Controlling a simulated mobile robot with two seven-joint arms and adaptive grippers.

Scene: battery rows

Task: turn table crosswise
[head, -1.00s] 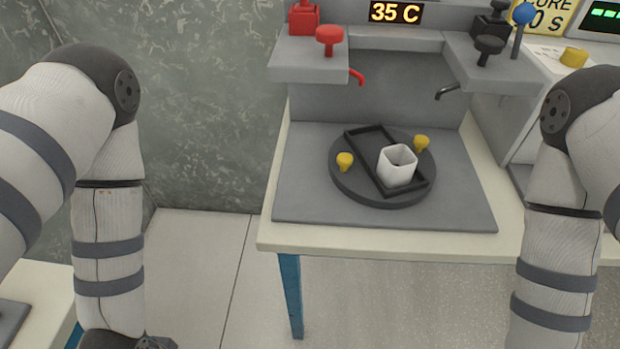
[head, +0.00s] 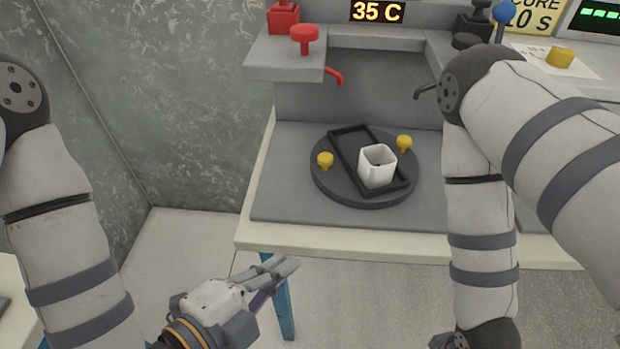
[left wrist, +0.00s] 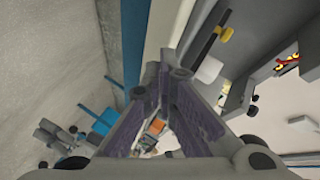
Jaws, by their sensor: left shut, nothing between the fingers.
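The round dark turntable (head: 335,190) lies flat on the grey mat of the table, with two yellow knobs on its rim, a left knob (head: 325,161) and a right knob (head: 404,143). A black rectangular frame (head: 347,139) lies across it, slanting from upper left to lower right. A white square cup (head: 377,168) stands upright in the frame's near part. My left gripper (head: 290,266) is shut and empty in front of the table's near edge, apart from the turntable. Its fingers also fill the middle of the left wrist view (left wrist: 165,85). My right gripper is out of the head view.
A red tap (head: 334,76) and a dark tap (head: 425,90) overhang behind the turntable, under a red knob (head: 304,36) and dark knobs. A display reading 35 C (head: 377,11) is above. The mat's front strip (head: 290,207) is clear.

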